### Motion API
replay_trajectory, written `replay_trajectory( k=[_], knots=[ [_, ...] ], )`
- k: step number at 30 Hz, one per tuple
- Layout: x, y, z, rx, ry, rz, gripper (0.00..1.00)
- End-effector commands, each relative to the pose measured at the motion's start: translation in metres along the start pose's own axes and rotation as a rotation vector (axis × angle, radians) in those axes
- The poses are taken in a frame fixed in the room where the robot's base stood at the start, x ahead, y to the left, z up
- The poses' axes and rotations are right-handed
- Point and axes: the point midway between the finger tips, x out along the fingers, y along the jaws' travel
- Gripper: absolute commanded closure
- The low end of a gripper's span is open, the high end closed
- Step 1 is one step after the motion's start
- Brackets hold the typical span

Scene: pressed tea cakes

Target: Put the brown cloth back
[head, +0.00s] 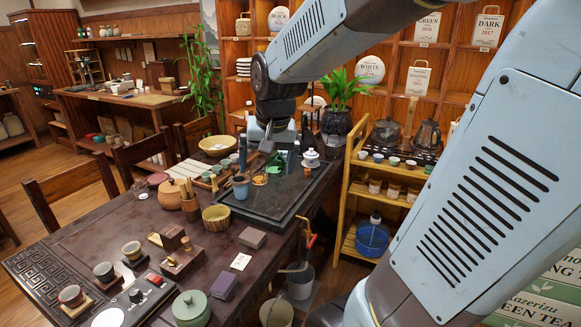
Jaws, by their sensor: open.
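I cannot pick out the brown cloth with certainty. A flat grey-brown block (252,238), which may be a folded cloth, lies on the dark table by its right edge, in front of the black tea tray (262,211). My gripper (265,146) is small and dark in the head view, pointing down over the far part of the tray. Its jaws are open, and I see nothing held between them. It is well behind the grey-brown block and apart from it. My arm hides part of the shelves and the right side of the room.
The dark table (130,222) carries several cups, a green lidded pot (191,308), a purple box (223,286), a wooden bowl (216,217) and a white gaiwan (311,158). A plant (343,92) stands behind. A bamboo stand (350,195) with kettles is at right.

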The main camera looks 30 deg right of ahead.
Motion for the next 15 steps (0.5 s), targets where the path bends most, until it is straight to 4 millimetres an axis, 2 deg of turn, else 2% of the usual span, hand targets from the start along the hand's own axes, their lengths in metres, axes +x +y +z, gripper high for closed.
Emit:
replay_trajectory(
  k=[1, 6, 15],
  knots=[
    [-0.012, 0.003, 0.009, -0.030, 0.022, -0.007, 0.00],
    [-0.043, 0.014, 0.039, -0.144, 0.081, -0.018, 0.00],
    [-0.075, 0.030, 0.085, -0.309, 0.165, -0.017, 0.00]
  ],
)
